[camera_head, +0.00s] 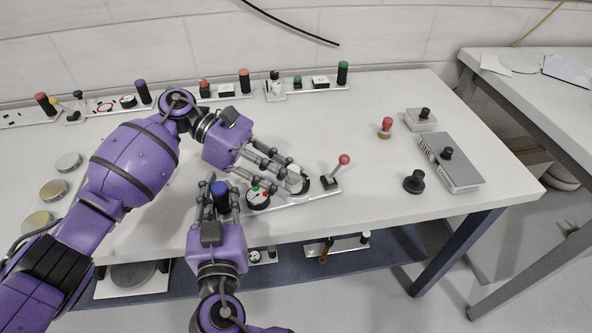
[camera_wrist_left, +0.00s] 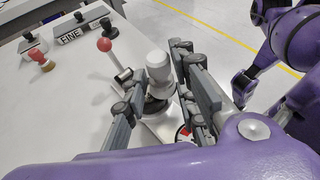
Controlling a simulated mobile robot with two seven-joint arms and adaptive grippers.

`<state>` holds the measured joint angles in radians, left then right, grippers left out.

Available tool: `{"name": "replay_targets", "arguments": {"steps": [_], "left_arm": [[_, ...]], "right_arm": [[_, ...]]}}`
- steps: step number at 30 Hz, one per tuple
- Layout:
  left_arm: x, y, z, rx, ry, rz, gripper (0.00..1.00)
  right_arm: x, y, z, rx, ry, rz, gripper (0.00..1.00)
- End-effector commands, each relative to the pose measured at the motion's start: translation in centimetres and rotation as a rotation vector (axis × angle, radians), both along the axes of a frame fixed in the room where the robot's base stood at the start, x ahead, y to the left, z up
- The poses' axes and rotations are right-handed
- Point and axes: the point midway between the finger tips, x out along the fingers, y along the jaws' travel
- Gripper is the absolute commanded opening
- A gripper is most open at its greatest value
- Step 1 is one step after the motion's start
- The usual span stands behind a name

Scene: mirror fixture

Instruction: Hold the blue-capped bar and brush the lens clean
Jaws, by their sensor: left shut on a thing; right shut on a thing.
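The blue-capped bar (camera_head: 221,190) stands upright at the left end of a white fixture strip near the table's front edge. My right gripper (camera_head: 219,188) is shut on it from the front. My left gripper (camera_head: 293,178) is shut on a pale knob-shaped piece (camera_head: 296,178), perhaps the brush, over the strip's right half. In the left wrist view this piece (camera_wrist_left: 158,72) has a rounded white top and a wider grey lower part between the fingers (camera_wrist_left: 153,70). A round dial with red and green marks (camera_head: 258,198) lies between the grippers. I cannot make out the lens surface.
A red-ball lever (camera_head: 344,160) stands right of my left gripper. Stamps and a grey box marked FINE (camera_head: 459,176) sit at the right. Fixtures with coloured caps (camera_head: 343,73) line the back. Round discs (camera_head: 53,190) lie at the left. The table's middle right is clear.

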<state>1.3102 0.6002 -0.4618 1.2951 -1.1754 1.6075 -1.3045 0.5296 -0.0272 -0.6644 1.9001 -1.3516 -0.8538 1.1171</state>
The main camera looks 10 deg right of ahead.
Motion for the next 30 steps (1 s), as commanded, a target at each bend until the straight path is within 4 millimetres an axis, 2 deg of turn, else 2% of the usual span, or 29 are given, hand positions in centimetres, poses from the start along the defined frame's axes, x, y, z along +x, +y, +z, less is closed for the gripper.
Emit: {"name": "replay_targets", "arguments": {"steps": [3, 13, 30], "left_arm": [[0.0, 0.6, 0.1, 0.000, 0.000, -0.001, 0.06], [0.0, 0.6, 0.4, -0.001, -0.002, -0.001, 0.06], [0.0, 0.6, 5.8, -0.002, -0.003, -0.002, 0.06]], "right_arm": [[0.0, -0.1, 0.0, -0.003, -0.001, -0.001, 0.00], [0.0, -0.1, 0.0, -0.004, -0.001, -0.002, 0.00], [0.0, -0.1, 0.0, -0.004, 0.000, -0.002, 0.00]]}}
